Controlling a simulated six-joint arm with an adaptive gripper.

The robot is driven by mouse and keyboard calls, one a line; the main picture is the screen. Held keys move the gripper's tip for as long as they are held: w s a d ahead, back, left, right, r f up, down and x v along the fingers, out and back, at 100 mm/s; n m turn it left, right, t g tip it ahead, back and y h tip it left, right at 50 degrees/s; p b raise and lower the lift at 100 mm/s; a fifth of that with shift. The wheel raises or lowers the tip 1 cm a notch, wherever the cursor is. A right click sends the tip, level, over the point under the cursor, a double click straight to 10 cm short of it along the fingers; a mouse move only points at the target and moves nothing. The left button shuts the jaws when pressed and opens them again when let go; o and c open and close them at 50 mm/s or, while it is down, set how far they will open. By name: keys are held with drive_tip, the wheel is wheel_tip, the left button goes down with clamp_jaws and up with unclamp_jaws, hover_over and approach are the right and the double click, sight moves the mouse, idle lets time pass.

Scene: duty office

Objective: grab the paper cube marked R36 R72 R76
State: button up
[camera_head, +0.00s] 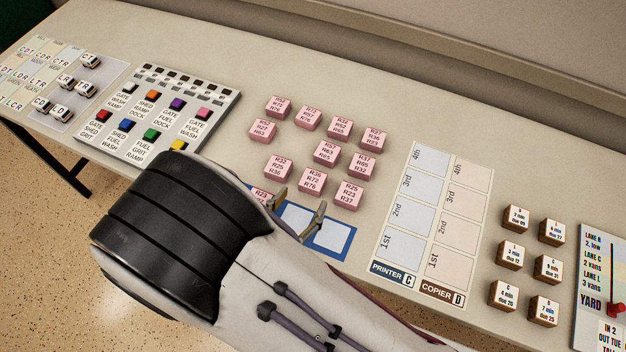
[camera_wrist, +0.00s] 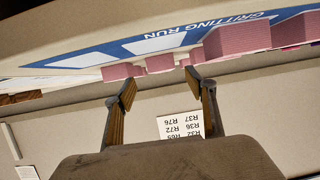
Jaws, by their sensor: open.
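The pink paper cube marked R36 R72 R76 (camera_head: 312,181) sits on the table in the lowest row of the pink cubes. My gripper (camera_head: 298,205) is open and empty, its two fingers just in front of this cube and over the blue strip with white squares (camera_head: 333,235). The fingers also show in the wrist view (camera_wrist: 162,88), spread apart with nothing between them. That view is upside down and shows pink cubes (camera_wrist: 240,40) by the strip, lettered GRITTING RUN; I cannot tell which one is the marked cube there.
Other pink cubes (camera_head: 326,153) stand close around it; one (camera_head: 261,194) is partly hidden by my arm. A button board (camera_head: 160,110) is to the left, a printer and copier chart (camera_head: 433,220) to the right, then brown blocks (camera_head: 510,255). A numbered sheet (camera_wrist: 180,126) shows beyond.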

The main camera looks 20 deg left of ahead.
sight(309, 189)
drive_tip(key=shift+w+f, duration=0.25)
drive_tip(key=shift+w, duration=0.45)
drive_tip(key=shift+x, duration=2.6)
drive_tip(key=shift+a+f, duration=0.1)
drive_tip(key=shift+a, duration=0.1)
drive_tip(key=c, duration=1.2)
